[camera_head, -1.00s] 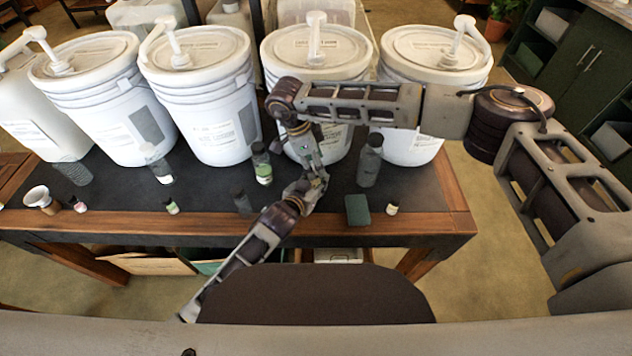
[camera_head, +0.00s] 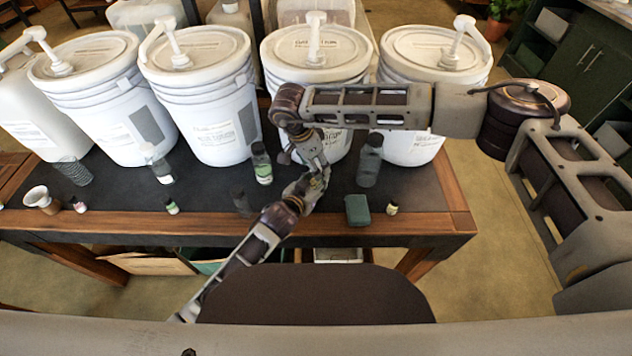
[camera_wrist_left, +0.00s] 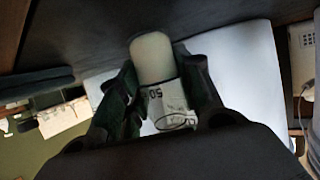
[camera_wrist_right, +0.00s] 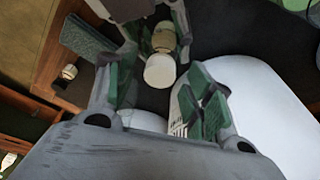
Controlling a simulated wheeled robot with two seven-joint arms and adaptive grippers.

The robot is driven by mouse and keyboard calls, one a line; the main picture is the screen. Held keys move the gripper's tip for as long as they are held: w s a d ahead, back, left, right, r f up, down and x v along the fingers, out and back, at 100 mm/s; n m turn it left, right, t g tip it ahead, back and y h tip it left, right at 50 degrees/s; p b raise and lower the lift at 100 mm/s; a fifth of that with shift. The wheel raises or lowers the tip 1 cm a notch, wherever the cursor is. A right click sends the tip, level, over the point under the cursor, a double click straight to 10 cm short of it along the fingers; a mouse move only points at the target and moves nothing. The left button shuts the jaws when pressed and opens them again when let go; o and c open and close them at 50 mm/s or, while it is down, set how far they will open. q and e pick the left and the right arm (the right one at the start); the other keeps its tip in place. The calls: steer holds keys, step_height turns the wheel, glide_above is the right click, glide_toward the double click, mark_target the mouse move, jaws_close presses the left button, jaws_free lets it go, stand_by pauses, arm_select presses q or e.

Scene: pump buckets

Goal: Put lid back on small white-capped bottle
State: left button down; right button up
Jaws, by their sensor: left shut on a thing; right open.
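My left gripper (camera_head: 316,186) is shut on a small bottle (camera_wrist_left: 170,105) with a white label, held above the table's middle front. In the left wrist view a rounded cream-white part (camera_wrist_left: 152,57) sits at the bottle's far end. My right gripper (camera_head: 312,158) reaches down from above, close to the left one. In the right wrist view its green-padded fingers (camera_wrist_right: 163,92) are open, with a round white piece (camera_wrist_right: 159,71) between them and a tan part (camera_wrist_right: 164,38) behind it. I cannot tell whether the fingers touch it or whether the white piece is a seated lid.
White pump buckets (camera_head: 205,110) line the table's back. Dark bottles (camera_head: 370,160) (camera_head: 261,163) stand close to both sides of the grippers. A green block (camera_head: 357,210) and a small bottle (camera_head: 392,208) sit at the front right. A cup (camera_head: 40,199) is at the far left.

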mark_target(314, 185)
steer(key=shift+r, duration=0.2)
steer(key=v, duration=1.1)
steer(key=shift+r, duration=0.3)
steer(key=shift+s, duration=0.15)
arm_select(q)
steer(key=c, duration=0.9)
jaws_free()
steer(key=shift+s, duration=0.1)
steer(key=shift+v, duration=3.7)
steer(key=shift+s, duration=0.15)
arm_select(e)
steer(key=shift+s, duration=0.15)
